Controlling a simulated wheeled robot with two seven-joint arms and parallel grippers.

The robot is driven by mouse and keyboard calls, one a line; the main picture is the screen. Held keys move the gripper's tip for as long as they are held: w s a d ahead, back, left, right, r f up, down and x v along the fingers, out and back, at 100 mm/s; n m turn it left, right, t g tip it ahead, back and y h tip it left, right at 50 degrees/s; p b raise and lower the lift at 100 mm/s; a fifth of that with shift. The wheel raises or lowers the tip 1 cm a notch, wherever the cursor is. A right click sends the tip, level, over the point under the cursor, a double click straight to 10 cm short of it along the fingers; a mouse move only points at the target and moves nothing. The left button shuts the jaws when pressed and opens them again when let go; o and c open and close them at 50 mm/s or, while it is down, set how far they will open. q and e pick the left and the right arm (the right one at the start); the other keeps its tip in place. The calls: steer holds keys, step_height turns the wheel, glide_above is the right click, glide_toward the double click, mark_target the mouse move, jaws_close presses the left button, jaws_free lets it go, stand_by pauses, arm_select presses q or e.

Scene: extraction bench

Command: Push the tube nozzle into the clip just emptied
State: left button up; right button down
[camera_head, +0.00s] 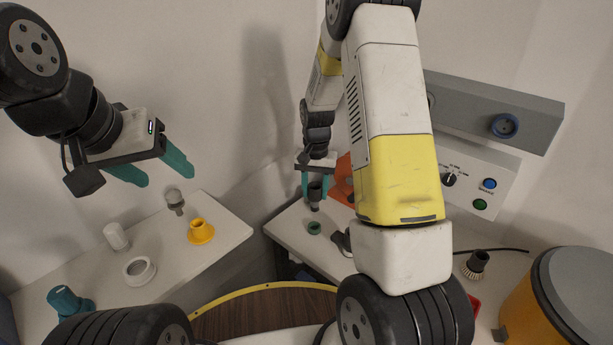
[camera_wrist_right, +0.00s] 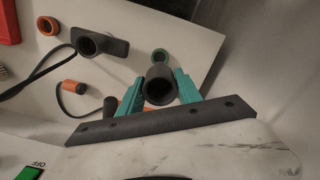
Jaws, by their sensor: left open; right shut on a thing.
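My right gripper (camera_head: 317,189) is shut on a dark, hollow, round piece, which I take to be the tube nozzle (camera_head: 314,194). It hangs roughly upright above the right bench. In the right wrist view, the nozzle (camera_wrist_right: 160,84) shows its open end between the teal fingers of the right gripper (camera_wrist_right: 177,84). A small green ring (camera_head: 314,228) lies on the bench below it, apart from it. It also shows in the wrist view (camera_wrist_right: 166,57). My left gripper (camera_head: 158,169) is open and empty above the left bench. I cannot pick out the emptied clip for certain.
The left bench holds a yellow cone (camera_head: 201,233), a grey nozzle (camera_head: 175,203), a white cylinder (camera_head: 116,237), a white ring (camera_head: 129,277) and a teal piece (camera_head: 66,300). A dark wide nozzle (camera_wrist_right: 112,46) and an orange ring (camera_wrist_right: 41,27) lie on the right bench.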

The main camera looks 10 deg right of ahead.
mark_target(315, 210)
stand_by(0.3)
steer(key=shift+f, duration=2.9)
steer(key=shift+f, duration=1.2)
steer(key=c, duration=0.7)
jaws_free()
steer(key=shift+c, duration=0.2)
step_height(315, 210, up, 8)
steer(key=shift+f, duration=0.15)
